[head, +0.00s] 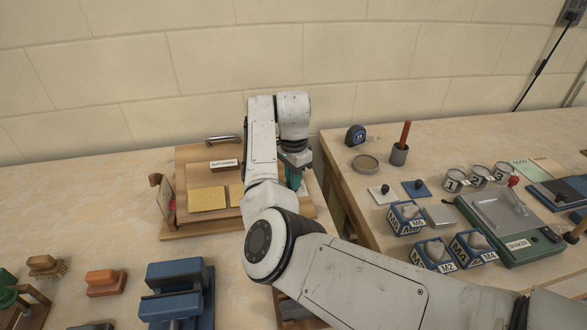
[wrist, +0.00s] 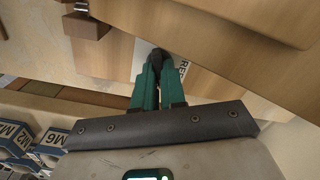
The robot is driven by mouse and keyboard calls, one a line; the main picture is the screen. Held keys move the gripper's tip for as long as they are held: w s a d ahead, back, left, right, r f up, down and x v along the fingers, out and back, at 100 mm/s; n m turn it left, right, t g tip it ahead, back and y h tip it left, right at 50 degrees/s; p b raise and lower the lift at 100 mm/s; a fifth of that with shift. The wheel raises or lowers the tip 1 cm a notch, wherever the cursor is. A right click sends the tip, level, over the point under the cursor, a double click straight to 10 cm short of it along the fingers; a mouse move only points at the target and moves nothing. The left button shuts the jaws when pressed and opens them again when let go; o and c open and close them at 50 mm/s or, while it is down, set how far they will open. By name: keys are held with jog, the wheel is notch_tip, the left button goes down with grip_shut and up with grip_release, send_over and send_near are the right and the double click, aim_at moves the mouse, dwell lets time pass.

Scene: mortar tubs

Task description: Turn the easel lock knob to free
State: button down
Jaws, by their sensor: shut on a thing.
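The wooden easel (head: 184,163) stands at the back of the left bench, with its side near my gripper. In the wrist view its wooden face (wrist: 112,45) fills the upper part. A dark knob (wrist: 157,55) sits between the tips of my green gripper fingers (wrist: 153,72), which are shut on it. A white label beside the knob is partly hidden; only letters like "RES" show. In the head view my gripper (head: 292,178) is at the easel's right side, mostly behind my arm, and the knob is hidden there. The knob's exact turn position cannot be told.
A yellow card (head: 208,199) and a small label plate (head: 224,165) are on the easel. A gap separates the two benches. A blue vise-like tool (head: 177,290) lies front left.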

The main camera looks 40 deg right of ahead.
jog(key=n+p, duration=0.6)
jog(key=shift+r+n, duration=0.2)
jog(key=shift+n, duration=0.1)
jog(key=n+p, duration=0.1)
jog(key=n, duration=0.1)
jog(key=shift+w+n+p, duration=0.1)
jog(key=shift+n+p, duration=0.2)
jog(key=shift+p, duration=0.1)
jog(key=shift+w+f+n+p, duration=0.1)
jog(key=shift+n+p, duration=0.85)
jog(key=shift+n, duration=0.95)
jog(key=c, duration=1.2)
grip_release()
jog(key=shift+f, duration=0.1)
notch_tip(320, 180, up, 11)
jog(key=b, duration=0.1)
jog(key=shift+f, duration=0.1)
